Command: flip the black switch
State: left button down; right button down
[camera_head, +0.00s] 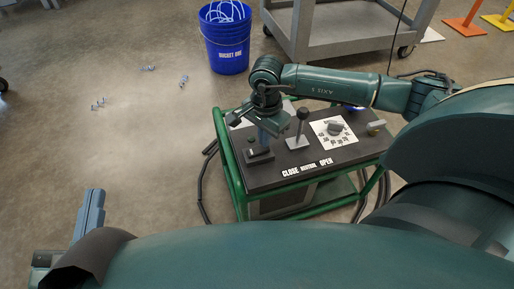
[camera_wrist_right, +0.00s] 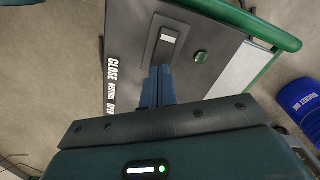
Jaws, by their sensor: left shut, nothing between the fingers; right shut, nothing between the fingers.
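The black switch (camera_head: 258,155) is on a dark base at the left front of the cart's black panel (camera_head: 300,170). In the right wrist view the switch (camera_wrist_right: 167,40) shows as a dark plate with a pale rectangle in it. My right gripper (camera_head: 264,143) is shut and points down just behind the switch. In the right wrist view its fingertips (camera_wrist_right: 158,72) are close to the near end of the switch plate; I cannot tell whether they touch. My left gripper (camera_head: 92,208) is shut and empty, low at the left, far from the cart.
A lever with a black knob (camera_head: 302,115) stands right of the switch, and a white dial (camera_head: 334,130) lies beyond. A small round green button (camera_wrist_right: 201,56) is beside the switch. Green rails (camera_head: 230,165) edge the cart. A blue bucket (camera_head: 226,45) stands behind.

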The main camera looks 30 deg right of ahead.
jog(key=shift+f+b, duration=0.65)
jog(key=shift+f, duration=0.25)
jog(key=shift+r, duration=0.1)
jog(key=shift+r+p, duration=2.6)
jog(key=shift+r, duration=0.95)
